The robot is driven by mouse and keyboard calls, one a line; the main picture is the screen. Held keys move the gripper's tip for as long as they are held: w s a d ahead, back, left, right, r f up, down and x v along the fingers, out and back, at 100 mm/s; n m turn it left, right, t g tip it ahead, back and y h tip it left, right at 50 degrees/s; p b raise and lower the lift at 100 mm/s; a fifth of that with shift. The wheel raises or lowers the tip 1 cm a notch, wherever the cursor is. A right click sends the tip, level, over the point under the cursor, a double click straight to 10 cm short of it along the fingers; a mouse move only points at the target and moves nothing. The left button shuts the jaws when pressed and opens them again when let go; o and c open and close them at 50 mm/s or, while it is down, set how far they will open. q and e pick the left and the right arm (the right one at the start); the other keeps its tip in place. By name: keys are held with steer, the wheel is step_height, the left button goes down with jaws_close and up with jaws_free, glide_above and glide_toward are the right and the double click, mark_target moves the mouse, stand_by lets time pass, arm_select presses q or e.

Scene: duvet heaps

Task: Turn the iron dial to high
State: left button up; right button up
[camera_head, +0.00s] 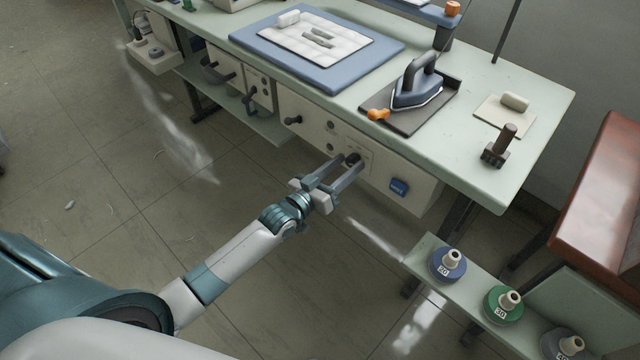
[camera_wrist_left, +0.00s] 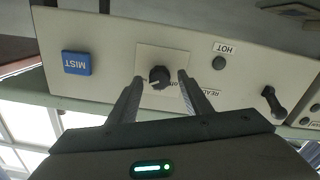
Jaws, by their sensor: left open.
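The black dial (camera_head: 353,159) sits on a pale plate on the control panel (camera_head: 418,187) under the table's front edge. It shows larger in the left wrist view (camera_wrist_left: 160,77), with a light pointer mark; its setting letters are partly hidden or unreadable. My left gripper (camera_head: 351,164) is open, its two fingertips one on each side of the dial in the wrist view. I cannot tell whether they touch it. The dark grey iron (camera_head: 418,88) stands on a black rest (camera_head: 395,122) on the table above. My right gripper is not in view.
A blue MIST button (camera_head: 398,186) and lamps marked HOT (camera_wrist_left: 219,47) and READY (camera_wrist_left: 219,91) share the panel. A blue pad (camera_head: 262,47) with white cloth lies on the table. Weighted spools stand on a low shelf (camera_head: 421,247) at right. The floor at left is mostly clear.

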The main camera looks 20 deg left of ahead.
arm_select(q)
steer(key=v, duration=1.7)
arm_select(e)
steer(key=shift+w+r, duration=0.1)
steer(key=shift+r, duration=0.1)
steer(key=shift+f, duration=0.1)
arm_select(q)
steer(key=s+f+g+y+p, duration=0.2)
steer(key=s+f+g+p, duration=0.15)
steer(key=f, duration=0.65)
steer(key=s+f+g+y+p, duration=0.2)
steer(key=s+f+g, duration=0.15)
steer(key=f, duration=0.75)
steer(key=s+d+f+m+g+y+p, duration=0.1)
steer(key=s+d+f, duration=0.5)
steer(key=s+f, duration=0.6)
steer(key=s+m+g+p, duration=0.1)
steer(key=s+g+p, duration=0.1)
steer(key=s+g, duration=0.1)
steer(key=shift+f+g, duration=0.3)
steer(key=shift+f, duration=0.05)
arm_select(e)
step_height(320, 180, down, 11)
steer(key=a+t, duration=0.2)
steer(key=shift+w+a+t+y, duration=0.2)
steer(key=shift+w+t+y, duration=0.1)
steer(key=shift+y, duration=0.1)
